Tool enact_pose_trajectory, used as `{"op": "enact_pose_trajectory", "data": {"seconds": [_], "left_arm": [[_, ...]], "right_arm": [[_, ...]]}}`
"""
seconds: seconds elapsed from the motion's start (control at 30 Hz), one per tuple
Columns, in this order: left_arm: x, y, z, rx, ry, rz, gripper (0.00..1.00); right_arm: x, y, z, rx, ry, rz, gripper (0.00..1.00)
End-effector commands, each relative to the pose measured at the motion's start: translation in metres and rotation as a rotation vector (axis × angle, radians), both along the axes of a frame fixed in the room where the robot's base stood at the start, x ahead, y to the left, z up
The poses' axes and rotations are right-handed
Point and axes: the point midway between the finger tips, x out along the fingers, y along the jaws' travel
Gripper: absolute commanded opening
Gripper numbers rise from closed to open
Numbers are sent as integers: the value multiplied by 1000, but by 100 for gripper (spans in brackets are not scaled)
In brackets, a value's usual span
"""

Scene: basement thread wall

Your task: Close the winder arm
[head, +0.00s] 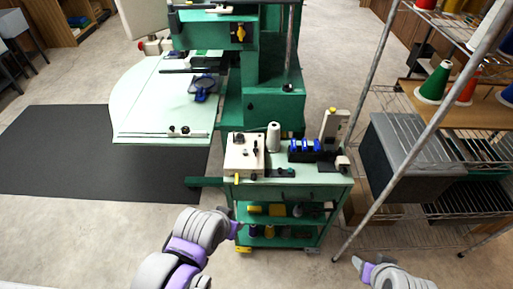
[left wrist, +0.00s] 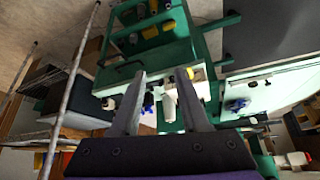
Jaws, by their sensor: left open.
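A cream box with dark knobs (head: 245,153), which looks like the winder, sits on the left of the green cart's top. Its arm is too small to make out, so I cannot tell how it stands. The box also shows in the left wrist view (left wrist: 202,88), partly behind a finger. My left gripper (head: 237,229) is in front of the cart, below its top and apart from the box. In the left wrist view its two fingers (left wrist: 160,74) are spread with nothing held. My right gripper (head: 358,263) is low at the right; its jaws are not clear.
The green cart (head: 290,192) also carries a white thread cone (head: 273,137), blue bobbins (head: 304,147) and a cream upright device (head: 333,128). A green machine with a pale table (head: 165,95) stands behind left. A wire shelf (head: 460,150) stands right.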

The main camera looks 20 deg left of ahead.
Motion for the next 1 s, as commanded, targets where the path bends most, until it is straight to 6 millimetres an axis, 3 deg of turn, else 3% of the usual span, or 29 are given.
{"op": "enact_pose_trajectory", "data": {"seconds": [0.03,0.23,0.43,0.63,1.0], "left_arm": [[1,0,-2,10,4,-5,34],[18,11,-14,159,29,-56,0],[55,23,-28,400,37,-129,0],[97,23,-38,627,8,-191,0],[170,-12,-49,1007,-122,-275,0]], "right_arm": [[-1,0,-2,0,2,0,59],[-9,0,-18,0,18,0,59],[-19,0,-40,0,36,0,59],[-25,0,-57,0,48,0,59],[-34,0,-85,0,65,0,59]]}}
